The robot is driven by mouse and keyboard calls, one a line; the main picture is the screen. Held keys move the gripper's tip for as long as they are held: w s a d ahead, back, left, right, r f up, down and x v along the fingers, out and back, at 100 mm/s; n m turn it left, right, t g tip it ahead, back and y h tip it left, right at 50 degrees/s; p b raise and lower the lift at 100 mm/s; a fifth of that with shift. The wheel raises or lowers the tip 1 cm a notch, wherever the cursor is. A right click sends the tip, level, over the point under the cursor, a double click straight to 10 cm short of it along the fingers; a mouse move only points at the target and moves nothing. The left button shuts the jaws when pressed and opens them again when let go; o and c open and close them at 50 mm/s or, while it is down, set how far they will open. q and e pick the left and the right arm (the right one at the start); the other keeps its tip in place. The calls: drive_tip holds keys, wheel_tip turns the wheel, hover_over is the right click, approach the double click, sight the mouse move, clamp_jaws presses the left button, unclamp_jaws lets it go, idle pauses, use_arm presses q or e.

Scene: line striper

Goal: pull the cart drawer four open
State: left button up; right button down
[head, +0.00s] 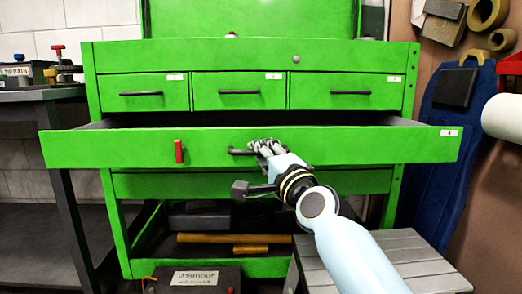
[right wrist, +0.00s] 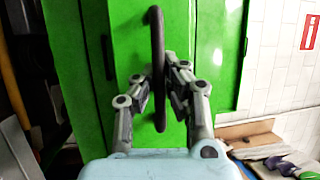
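Drawer four (head: 345,147) is the wide green drawer with a small white label at its right end. It stands out from the green cart, with a dark gap showing above its front. Its dark bar handle (head: 238,152) is at the middle of the front, partly hidden by my right gripper (head: 267,147). In the right wrist view, the handle (right wrist: 158,60) passes between the two fingers of my right gripper (right wrist: 160,85), which are close against it on both sides. My left gripper is not in view.
A red latch-like piece (head: 179,151) sits on the drawer front. Three small shut drawers, one of them the middle one (head: 238,91), are above. A grey slatted step (head: 395,262) stands below right. A dark bench (head: 40,95) is at left.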

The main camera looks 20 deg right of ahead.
drive_tip(key=shift+f, duration=0.25)
drive_tip(key=c, duration=1.4)
unclamp_jaws()
drive_tip(key=shift+r, duration=0.15)
drive_tip(key=v, duration=1.2)
